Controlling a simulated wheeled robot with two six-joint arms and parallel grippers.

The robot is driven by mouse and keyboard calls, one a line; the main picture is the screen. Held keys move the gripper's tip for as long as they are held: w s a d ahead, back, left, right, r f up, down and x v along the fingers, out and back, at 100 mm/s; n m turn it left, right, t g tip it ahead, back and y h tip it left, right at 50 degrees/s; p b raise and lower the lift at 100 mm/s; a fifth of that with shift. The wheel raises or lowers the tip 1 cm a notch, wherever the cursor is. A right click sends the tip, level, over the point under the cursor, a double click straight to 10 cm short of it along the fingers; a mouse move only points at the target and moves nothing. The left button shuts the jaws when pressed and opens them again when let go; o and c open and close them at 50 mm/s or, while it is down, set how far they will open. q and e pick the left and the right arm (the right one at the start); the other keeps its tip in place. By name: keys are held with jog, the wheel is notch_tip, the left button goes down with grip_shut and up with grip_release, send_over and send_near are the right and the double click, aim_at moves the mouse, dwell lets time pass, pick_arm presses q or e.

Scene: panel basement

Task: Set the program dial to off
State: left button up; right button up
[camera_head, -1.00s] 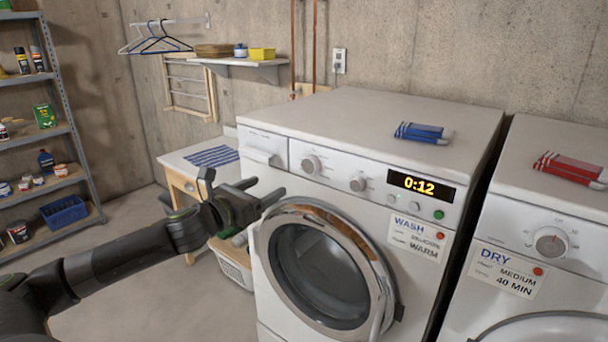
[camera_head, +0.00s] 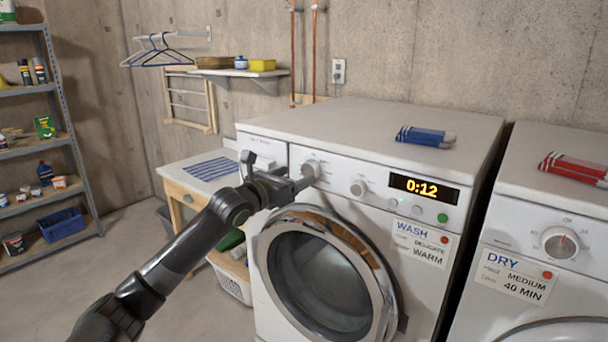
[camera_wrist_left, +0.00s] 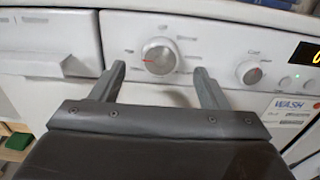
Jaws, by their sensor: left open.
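The program dial (camera_head: 312,167) is the left of two round knobs on the washer's front panel. In the left wrist view the dial (camera_wrist_left: 158,58) is silver, with a red mark pointing left and small print around it. The label above it looks like "Off", though blurred. My left gripper (camera_head: 278,171) is open in front of the panel. In the left wrist view its two fingertips (camera_wrist_left: 159,71) lie on either side of the dial, slightly below it, with nothing between them. I cannot tell whether they touch the panel. My right gripper is not in view.
A second knob (camera_head: 359,188) and the display reading 0:12 (camera_head: 423,189) are to the right. The detergent drawer (camera_head: 262,152) is left of the dial. The round washer door (camera_head: 322,275) is below. The dryer (camera_head: 550,230) stands at the right.

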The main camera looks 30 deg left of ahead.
aim_at(308, 170)
pick_arm(q)
jog(key=shift+w+d, duration=0.2)
jog(key=shift+w, duration=2.15)
jog(key=shift+c, duration=0.3)
jog(key=c, duration=0.9)
jog(key=shift+b, duration=0.3)
